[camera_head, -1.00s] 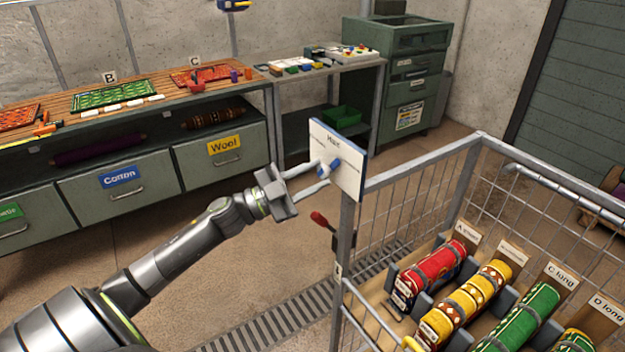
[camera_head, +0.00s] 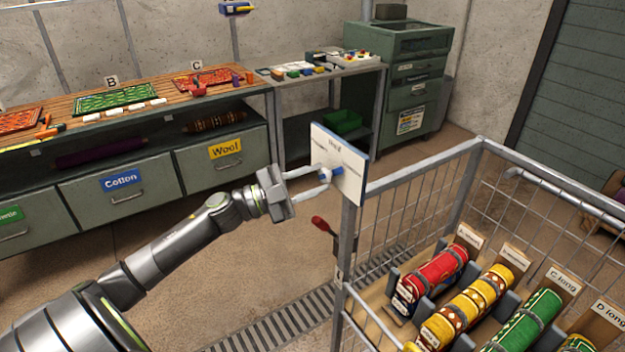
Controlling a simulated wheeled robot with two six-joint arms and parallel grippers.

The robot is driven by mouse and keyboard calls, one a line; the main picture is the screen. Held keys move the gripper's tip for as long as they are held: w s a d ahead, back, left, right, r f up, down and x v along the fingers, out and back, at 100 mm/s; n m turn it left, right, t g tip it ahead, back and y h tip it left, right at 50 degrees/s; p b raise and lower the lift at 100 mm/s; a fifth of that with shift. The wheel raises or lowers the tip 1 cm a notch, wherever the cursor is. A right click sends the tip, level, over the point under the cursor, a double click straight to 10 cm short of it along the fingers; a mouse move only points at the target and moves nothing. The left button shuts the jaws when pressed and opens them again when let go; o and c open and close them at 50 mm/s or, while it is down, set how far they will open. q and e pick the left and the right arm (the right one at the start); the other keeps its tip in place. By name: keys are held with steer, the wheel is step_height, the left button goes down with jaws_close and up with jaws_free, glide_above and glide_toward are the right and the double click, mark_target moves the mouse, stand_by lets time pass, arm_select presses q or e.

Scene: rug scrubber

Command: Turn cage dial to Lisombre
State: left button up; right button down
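The cage dial is a small blue and white knob (camera_head: 337,171) on a white panel (camera_head: 347,190) with a blue edge, at the top of the cage's corner post. The panel's lettering is too small to read. My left gripper (camera_head: 322,178) is right in front of the panel. Its two fingers stand apart, one above and one below the knob's near end. I cannot tell whether they touch it. My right gripper is not in view.
The wire cage (camera_head: 424,171) holds several rolled rugs, among them a red one (camera_head: 432,278), a yellow one and a green one. A red-handled lever (camera_head: 320,223) sits on its post below the panel. A workbench (camera_head: 62,112) with drawers stands behind. Open floor lies between.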

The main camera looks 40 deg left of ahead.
arm_select(q)
steer(key=o, duration=0.4)
steer(key=shift+s, duration=0.1)
steer(key=shift+s+a+f, duration=0.25)
steer(key=shift+s+a, duration=0.1)
steer(key=v, duration=1.6)
steer(key=shift+s+a+r, duration=0.1)
steer(key=shift+a+r, duration=0.05)
